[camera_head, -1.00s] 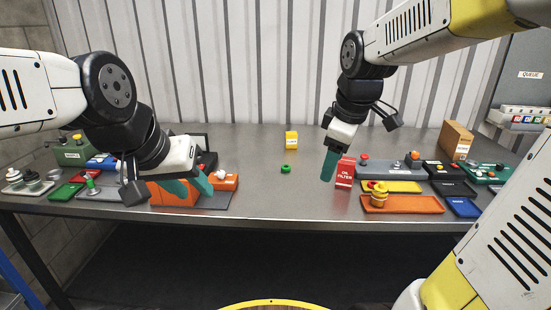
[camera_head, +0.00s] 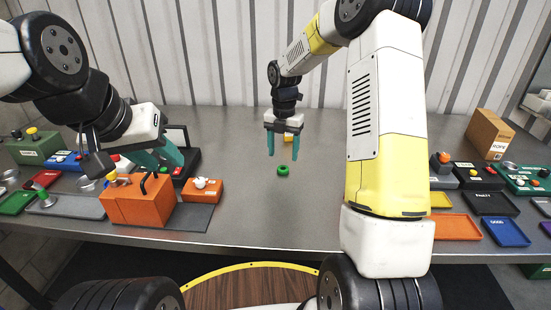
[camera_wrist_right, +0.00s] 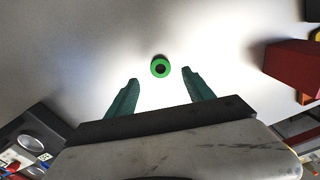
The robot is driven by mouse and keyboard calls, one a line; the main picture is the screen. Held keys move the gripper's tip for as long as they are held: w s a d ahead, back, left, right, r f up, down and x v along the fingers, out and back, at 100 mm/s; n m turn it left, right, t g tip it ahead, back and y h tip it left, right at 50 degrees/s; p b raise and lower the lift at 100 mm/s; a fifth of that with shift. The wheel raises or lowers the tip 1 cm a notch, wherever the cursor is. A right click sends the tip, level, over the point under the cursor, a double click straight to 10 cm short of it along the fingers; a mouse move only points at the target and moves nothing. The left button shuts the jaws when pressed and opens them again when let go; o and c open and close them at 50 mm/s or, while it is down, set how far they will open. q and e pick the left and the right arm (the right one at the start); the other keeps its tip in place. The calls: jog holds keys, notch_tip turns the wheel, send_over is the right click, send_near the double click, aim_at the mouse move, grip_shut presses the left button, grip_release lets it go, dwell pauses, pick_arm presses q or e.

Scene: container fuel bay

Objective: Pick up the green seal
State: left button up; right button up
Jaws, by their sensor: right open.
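The green seal (camera_head: 283,171) is a small ring lying flat on the bare middle of the grey table. It also shows in the right wrist view (camera_wrist_right: 160,67), just beyond and between the fingertips. My right gripper (camera_head: 283,155) is open and empty above the table, its teal fingers pointing down a little behind the seal in the head view; in the right wrist view (camera_wrist_right: 161,76) the two fingers are spread apart. My left gripper (camera_head: 165,160) is at the left, over the area of the orange box; whether its fingers are apart is hard to judge.
An orange box (camera_head: 138,203) with a handle stands at the left on a dark mat. A blue tray (camera_head: 505,231) and a cardboard box (camera_head: 489,133) are at the right. Table around the seal is clear.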

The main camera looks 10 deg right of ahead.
aim_at(283, 168)
notch_tip(283, 168, down, 6)
jog(key=shift+r, duration=0.25)
jog(key=shift+c, duration=0.2)
grip_shut()
jog(key=shift+r, duration=0.1)
